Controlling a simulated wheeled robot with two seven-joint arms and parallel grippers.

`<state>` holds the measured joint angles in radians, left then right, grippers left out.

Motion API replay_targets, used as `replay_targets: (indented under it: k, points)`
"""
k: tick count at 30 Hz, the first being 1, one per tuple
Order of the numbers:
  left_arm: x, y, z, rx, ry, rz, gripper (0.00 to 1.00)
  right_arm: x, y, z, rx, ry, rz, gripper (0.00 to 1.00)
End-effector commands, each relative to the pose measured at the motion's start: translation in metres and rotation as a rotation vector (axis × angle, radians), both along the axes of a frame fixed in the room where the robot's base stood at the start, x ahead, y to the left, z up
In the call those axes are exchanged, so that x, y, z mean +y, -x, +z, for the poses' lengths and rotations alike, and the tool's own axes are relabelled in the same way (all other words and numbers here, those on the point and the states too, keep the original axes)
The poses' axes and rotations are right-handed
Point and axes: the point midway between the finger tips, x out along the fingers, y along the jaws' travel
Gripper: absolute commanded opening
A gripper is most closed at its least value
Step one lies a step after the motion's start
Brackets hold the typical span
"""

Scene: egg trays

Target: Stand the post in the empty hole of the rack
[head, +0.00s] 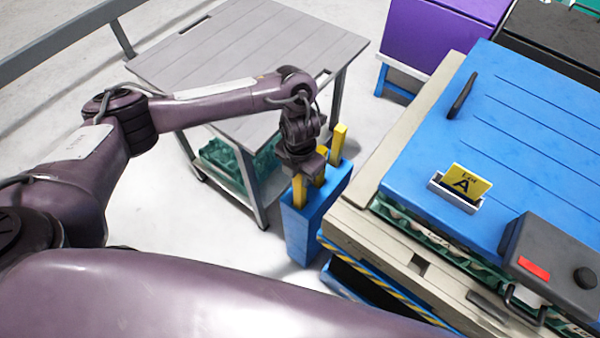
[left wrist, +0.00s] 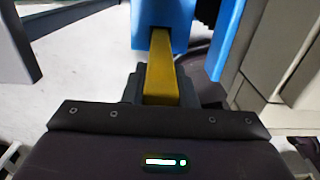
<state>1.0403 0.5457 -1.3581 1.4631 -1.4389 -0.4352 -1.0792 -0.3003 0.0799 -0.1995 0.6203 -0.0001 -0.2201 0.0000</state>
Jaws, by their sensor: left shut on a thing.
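The blue rack (head: 303,232) stands on the floor between the grey table and the blue-topped unit. One yellow post (head: 339,142) stands upright at its far end, and part of another (head: 320,181) shows near its middle. My left gripper (head: 303,168) is over the near end, shut on a yellow post (head: 299,192). In the left wrist view the held post (left wrist: 160,68) runs from between the fingers to the blue rack (left wrist: 178,14). I cannot tell whether its lower end is inside the hole; the hole is hidden. My right gripper is not in view.
A grey slatted table (head: 245,50) with green trays (head: 225,158) below stands behind the rack on the left. The blue-topped unit (head: 520,120), with a yellow "A" sign (head: 467,183), is close on the right. Open floor lies left of the rack.

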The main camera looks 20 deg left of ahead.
Motion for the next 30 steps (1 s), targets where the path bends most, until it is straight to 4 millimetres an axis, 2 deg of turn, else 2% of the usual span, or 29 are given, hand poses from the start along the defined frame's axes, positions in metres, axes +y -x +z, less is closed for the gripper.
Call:
replay_targets:
  k: [13, 23, 24, 30]
  points:
    - [0.0, 0.0, -0.017, 0.0, 0.0, 0.0, 0.0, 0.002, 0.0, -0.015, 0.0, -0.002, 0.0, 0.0]
    - [0.0, 0.0, -0.019, -0.001, 0.0, 0.0, 0.0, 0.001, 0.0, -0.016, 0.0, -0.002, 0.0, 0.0]
    - [0.0, 0.0, -0.019, -0.001, 0.0, 0.0, 0.28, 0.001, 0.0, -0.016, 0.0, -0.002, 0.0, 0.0]
    - [0.0, 0.0, -0.018, -0.001, 0.0, 0.0, 0.51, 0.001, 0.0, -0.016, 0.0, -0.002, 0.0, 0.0]
